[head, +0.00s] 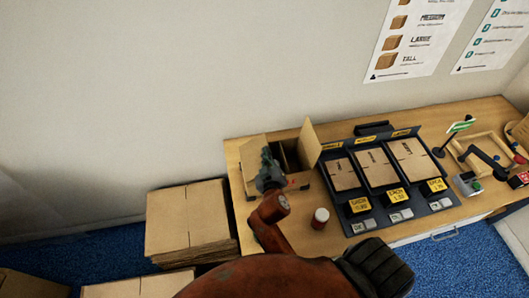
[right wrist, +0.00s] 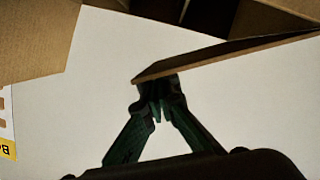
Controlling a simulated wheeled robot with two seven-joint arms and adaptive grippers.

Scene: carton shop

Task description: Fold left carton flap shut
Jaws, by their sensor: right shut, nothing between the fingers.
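The open carton (head: 291,181) stands on the left part of the wooden bench. Its right flap (head: 309,146) stands up, tilted outward. Its left flap (head: 253,151) sticks out to the left, partly hidden behind my right gripper. My right gripper (head: 268,158) is at the carton's left side, with its fingers shut and empty. In the right wrist view the shut fingertips (right wrist: 160,108) are close to the edge of a cardboard flap (right wrist: 215,60); I cannot tell if they touch it. The carton's dark inside shows at the top. My left gripper is not in view.
A rack of flat cartons (head: 375,166) stands right of the carton. Stacked cardboard (head: 187,218) lies left of the bench (head: 235,150). A tape dispenser and small tools crowd the far right.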

